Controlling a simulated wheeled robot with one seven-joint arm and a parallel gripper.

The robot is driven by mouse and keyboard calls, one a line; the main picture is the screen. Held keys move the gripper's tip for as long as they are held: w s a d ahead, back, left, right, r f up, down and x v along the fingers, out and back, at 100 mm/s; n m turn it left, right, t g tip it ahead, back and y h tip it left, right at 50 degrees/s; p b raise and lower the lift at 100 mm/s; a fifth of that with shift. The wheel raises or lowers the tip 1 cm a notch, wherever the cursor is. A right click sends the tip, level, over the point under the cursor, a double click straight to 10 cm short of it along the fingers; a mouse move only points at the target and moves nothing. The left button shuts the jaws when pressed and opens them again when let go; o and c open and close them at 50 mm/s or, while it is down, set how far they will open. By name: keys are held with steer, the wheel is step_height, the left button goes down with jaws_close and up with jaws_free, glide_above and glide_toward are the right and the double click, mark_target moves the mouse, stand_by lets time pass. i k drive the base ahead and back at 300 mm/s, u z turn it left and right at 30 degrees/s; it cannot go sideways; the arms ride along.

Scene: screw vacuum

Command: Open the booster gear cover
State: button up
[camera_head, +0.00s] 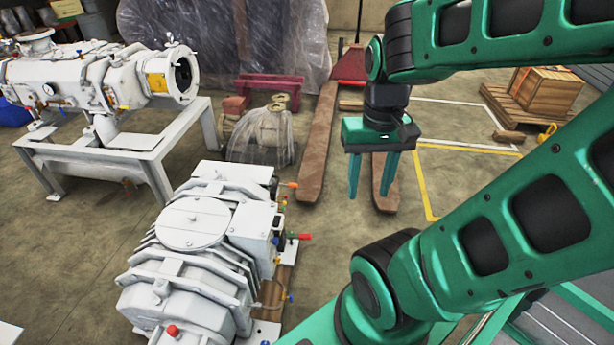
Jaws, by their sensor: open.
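Two white machines are in view, and I cannot tell for sure which is the booster or which part is its gear cover. The near white machine (205,262) stands on the floor at lower centre-left, with a round plate (194,222) lying flat on top. The other white machine (98,80) sits on a white frame at upper left, with a round, dark-mouthed end and a yellow label facing right. My gripper (371,202) hangs fingers down, right of both machines. Its two green fingers are apart with nothing between them, and it touches neither machine.
Small coloured handles (290,185) stick out of the near machine's right side. A plastic-wrapped bundle (262,135) sits behind it. A wooden crate (545,90) on a pallet stands at upper right. Floor is free between the machines.

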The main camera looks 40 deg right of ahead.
mark_target(259, 175)
steer(key=z, duration=0.5)
steer(key=k, duration=0.4)
steer(key=z, duration=0.75)
steer(key=i, duration=1.2)
steer(key=z, duration=0.1)
